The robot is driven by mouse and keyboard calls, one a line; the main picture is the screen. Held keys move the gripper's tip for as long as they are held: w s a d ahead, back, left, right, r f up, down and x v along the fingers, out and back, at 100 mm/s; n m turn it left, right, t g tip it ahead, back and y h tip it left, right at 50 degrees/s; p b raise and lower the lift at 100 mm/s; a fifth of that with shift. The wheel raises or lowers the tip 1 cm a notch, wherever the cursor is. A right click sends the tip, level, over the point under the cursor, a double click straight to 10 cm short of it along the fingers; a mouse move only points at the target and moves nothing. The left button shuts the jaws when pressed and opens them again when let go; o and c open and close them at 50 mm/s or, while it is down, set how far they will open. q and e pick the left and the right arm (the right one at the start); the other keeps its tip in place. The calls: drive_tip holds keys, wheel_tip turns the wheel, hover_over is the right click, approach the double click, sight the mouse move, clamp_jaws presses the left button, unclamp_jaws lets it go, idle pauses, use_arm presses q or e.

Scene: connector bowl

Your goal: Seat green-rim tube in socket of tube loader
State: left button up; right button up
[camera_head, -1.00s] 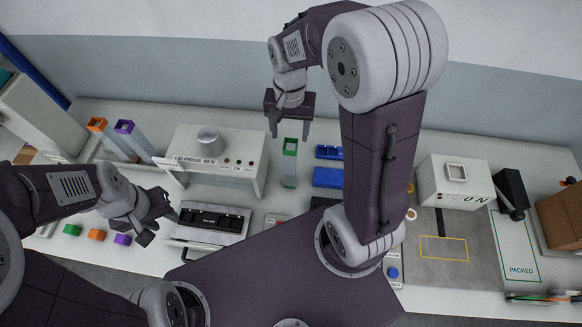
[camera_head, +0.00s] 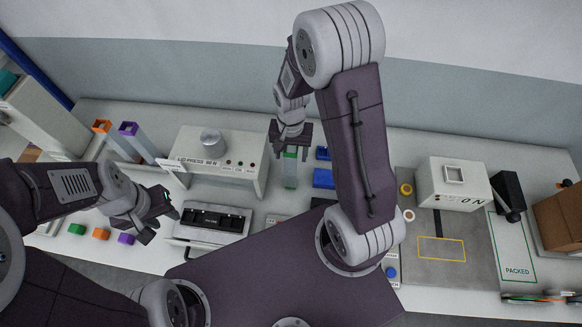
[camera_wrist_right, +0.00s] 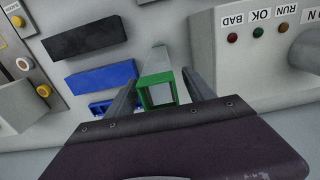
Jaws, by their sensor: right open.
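The green-rim tube (camera_head: 289,171) stands upright on the table between the press and the blue blocks, below my right gripper in the head view. In the right wrist view its green square rim (camera_wrist_right: 158,90) lies between the fingers. My right gripper (camera_head: 290,152) is open, its fingers on either side of the rim; contact cannot be told. My left gripper (camera_head: 158,222) hangs over the table at the left, near a black-slotted device (camera_head: 212,220). Its jaw state is unclear. I cannot tell for sure which device is the tube loader.
Orange-rim (camera_head: 103,127) and purple-rim (camera_head: 128,129) tubes stand at the left. Small green (camera_head: 77,229), orange and purple blocks lie at the front left.

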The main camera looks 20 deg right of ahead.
clamp_jaws()
drive_tip(key=shift+r, duration=0.2)
drive_tip(key=shift+r, duration=0.35)
wheel_tip(320, 180, up, 3)
drive_tip(key=shift+w+b, duration=0.1)
drive_tip(key=shift+b, duration=0.4)
drive_tip(key=s+d+r+b, duration=0.1)
drive_tip(key=s+d+r, duration=0.5)
drive_tip(key=s, duration=0.4)
drive_tip(key=shift+r+b, duration=0.35)
drive_tip(key=shift+r, duration=0.15)
drive_tip(key=shift+s, duration=0.1)
